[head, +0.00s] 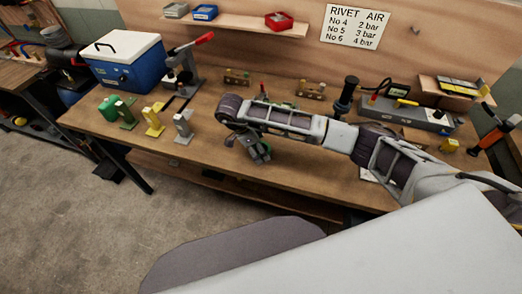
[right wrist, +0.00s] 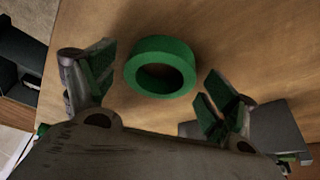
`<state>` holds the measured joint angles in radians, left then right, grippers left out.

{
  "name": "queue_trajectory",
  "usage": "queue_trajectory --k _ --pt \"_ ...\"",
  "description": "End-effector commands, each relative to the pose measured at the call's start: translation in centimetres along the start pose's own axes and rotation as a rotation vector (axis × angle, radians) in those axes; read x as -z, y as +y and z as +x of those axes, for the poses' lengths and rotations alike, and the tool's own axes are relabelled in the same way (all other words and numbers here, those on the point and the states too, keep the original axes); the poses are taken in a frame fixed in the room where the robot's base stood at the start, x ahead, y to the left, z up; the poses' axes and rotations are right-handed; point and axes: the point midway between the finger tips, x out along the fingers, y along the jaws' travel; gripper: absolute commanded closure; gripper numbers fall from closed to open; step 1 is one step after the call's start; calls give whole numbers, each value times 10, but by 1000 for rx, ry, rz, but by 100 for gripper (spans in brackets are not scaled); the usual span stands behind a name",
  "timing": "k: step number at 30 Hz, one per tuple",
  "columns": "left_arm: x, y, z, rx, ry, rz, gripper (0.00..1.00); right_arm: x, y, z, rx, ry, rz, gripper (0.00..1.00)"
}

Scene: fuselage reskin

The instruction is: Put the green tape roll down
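The green tape roll (right wrist: 160,50) lies on the wooden bench top in the right wrist view, its hole facing the camera. My right gripper (right wrist: 157,76) is open, with one finger on each side of the roll. A gap shows between the roll and each finger, so it looks unheld. In the head view my right gripper (head: 258,152) hangs low over the front middle of the workbench (head: 210,165). I cannot make out the roll there. My left gripper is not in view.
Green, yellow and grey stands (head: 153,120) and a green rounded object (head: 108,107) are on the bench's left. Behind them are a blue-and-white cooler (head: 125,62) and a red-handled tool (head: 185,65). A grey box (head: 405,112) stands at right. Bare bench lies left of the gripper.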

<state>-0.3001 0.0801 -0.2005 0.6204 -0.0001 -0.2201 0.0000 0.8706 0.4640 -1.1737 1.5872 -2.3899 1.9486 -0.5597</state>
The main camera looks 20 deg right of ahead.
Motion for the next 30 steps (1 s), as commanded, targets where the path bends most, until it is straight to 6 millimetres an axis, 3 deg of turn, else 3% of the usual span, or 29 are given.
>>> queue_trajectory --k 1,9,20,30 --pt "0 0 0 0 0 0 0 0 0 0 0 0 0 26" --pt "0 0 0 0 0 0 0 0 0 0 0 0 0 60" --pt "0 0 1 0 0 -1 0 2 0 -4 1 0 0 60" --pt "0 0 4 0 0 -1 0 13 -1 -32 3 0 0 60"
